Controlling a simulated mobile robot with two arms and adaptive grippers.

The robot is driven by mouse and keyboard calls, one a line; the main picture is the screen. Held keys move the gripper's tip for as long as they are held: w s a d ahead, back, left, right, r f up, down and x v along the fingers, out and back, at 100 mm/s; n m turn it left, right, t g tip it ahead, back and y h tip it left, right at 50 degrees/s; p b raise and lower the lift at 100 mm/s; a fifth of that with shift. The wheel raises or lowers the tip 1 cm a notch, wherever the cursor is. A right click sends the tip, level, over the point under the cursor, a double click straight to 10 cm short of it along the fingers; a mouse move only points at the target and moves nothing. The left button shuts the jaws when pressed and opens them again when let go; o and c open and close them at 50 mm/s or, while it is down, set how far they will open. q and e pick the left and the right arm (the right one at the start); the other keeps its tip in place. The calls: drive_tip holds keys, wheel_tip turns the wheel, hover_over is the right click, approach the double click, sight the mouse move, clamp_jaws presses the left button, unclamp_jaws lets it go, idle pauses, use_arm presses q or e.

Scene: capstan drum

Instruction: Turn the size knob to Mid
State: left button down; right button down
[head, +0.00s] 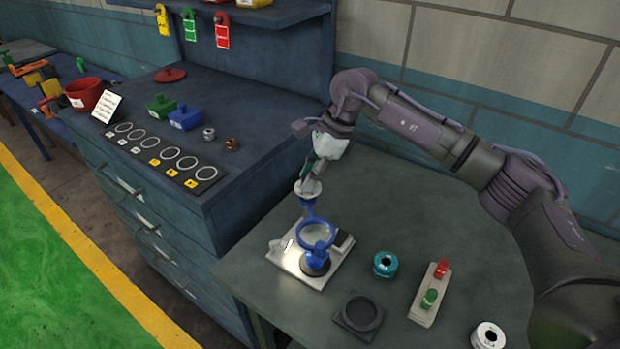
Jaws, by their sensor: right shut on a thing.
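A device with a pale square base (291,263) stands near the left edge of the right-hand bench. It carries a blue ring (317,234) above a dark round part (314,264). A small pale round piece, apparently the size knob (308,188), is at the top of the blue stand. My right gripper (309,178) reaches down from above and is shut at this piece. The fingers partly cover it, and its markings and pointer are too small to read. My left gripper is not in view.
A teal ring part (385,264), a dark square holder (359,316), a plate with red and green buttons (429,294) and a white roll (488,336) are on the same bench. The left cabinet top holds a board of rings (162,157). The bench behind the device is clear.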

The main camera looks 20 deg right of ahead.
drive_tip(key=m+t+b, duration=0.1)
drive_tip(key=m+b, duration=0.1)
drive_tip(key=m, duration=0.1)
drive_tip(key=m+t+h+b, duration=0.1)
drive_tip(key=m+b, duration=0.1)
drive_tip(key=m, duration=0.1)
drive_tip(key=shift+s+f, duration=0.1)
drive_tip(key=shift+a+m+t+h+b, duration=0.1)
drive_tip(key=shift+m+t+h+b, duration=0.4)
drive_tip(key=shift+m+b, duration=0.85)
drive_tip(key=shift+r+m, duration=0.2)
drive_tip(key=shift+m, duration=0.25)
drive_tip(key=c, duration=0.9)
unclamp_jaws()
drive_tip(key=shift+s+r, duration=0.1)
drive_tip(key=shift+r, duration=0.05)
drive_tip(key=v, duration=1.1)
drive_tip(key=shift+s+r, duration=0.1)
drive_tip(key=shift+r, duration=0.2)
